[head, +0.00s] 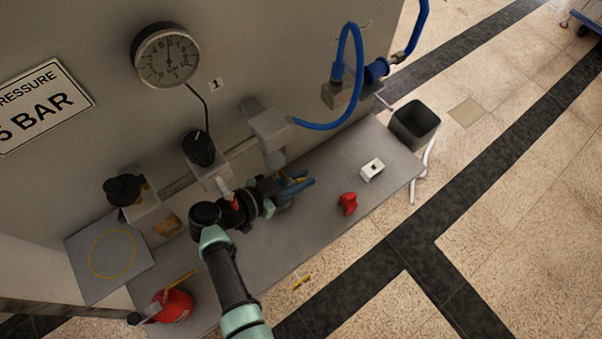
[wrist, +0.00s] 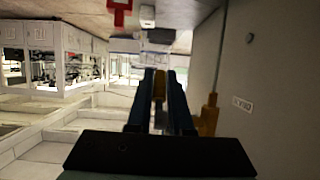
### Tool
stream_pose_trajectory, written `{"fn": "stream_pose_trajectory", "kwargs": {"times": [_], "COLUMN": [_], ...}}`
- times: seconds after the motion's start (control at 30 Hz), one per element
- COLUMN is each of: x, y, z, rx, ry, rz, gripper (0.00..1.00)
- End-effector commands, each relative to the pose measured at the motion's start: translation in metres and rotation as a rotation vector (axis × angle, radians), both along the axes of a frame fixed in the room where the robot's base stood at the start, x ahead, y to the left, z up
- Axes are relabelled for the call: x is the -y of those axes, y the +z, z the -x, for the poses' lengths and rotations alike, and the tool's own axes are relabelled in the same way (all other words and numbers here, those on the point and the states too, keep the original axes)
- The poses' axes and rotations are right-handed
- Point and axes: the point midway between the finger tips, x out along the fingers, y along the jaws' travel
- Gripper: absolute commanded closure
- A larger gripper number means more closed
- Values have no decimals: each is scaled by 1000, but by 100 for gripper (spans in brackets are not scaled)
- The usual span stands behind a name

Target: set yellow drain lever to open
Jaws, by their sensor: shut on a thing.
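My gripper (head: 298,184) has blue fingers and is beside the wall fittings, above the grey bench. In the wrist view my gripper (wrist: 159,88) is shut on a yellow-orange bar, the yellow drain lever (wrist: 160,84), which shows between the two fingers. In the head view the fingers and wrist hide most of the lever. Another yellow-orange part (wrist: 208,116) stands just right of the fingers in the wrist view, close to the wall. I cannot tell the lever's exact angle or any open mark.
A pressure gauge (head: 166,56) and black knob (head: 199,149) are on the wall side. A red object (head: 348,203) and white box (head: 372,169) lie on the bench (head: 325,224). A blue hose (head: 357,75) loops behind; a black bin (head: 414,124) stands right. A red canister (head: 174,306) is at lower left.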

Motion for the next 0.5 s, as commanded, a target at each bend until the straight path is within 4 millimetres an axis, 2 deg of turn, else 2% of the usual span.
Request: {"fn": "stream_pose_trajectory", "kwargs": {"times": [0.27,0.3,0.43,0.5], "x": [0,0,0,0], "y": [-2,-2,-1,-1], "z": [1,1,1,1], "rx": [-2,-2,-2,-1], "ry": [-1,-1,-1,-1], "rz": [-1,0,0,1], "gripper": [100,77,54,52]}}
